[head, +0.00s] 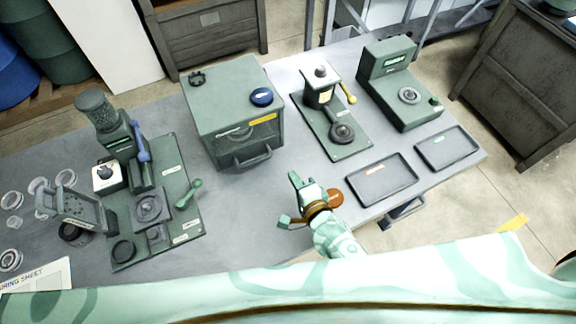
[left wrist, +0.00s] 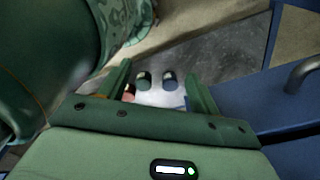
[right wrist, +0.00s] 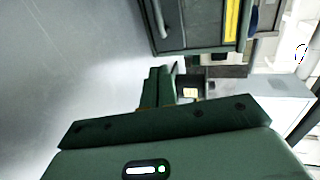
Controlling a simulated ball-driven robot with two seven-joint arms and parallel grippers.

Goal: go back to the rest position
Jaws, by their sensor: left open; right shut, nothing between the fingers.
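My right gripper (head: 296,184) is over the front middle of the grey table (head: 255,225), in front of the green box-shaped machine (head: 225,105). In the right wrist view its two fingers (right wrist: 158,88) are together with nothing between them. My left gripper is out of the head view. In the left wrist view its fingers (left wrist: 160,84) stand apart and the gap is empty. It is away from the tabletop machines, with floor and a blue surface (left wrist: 265,100) around it.
A green press station (head: 160,195) and loose rings are at the left. A lever press (head: 335,120), a scale-like device (head: 400,85) and two dark trays (head: 381,182) are at the right.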

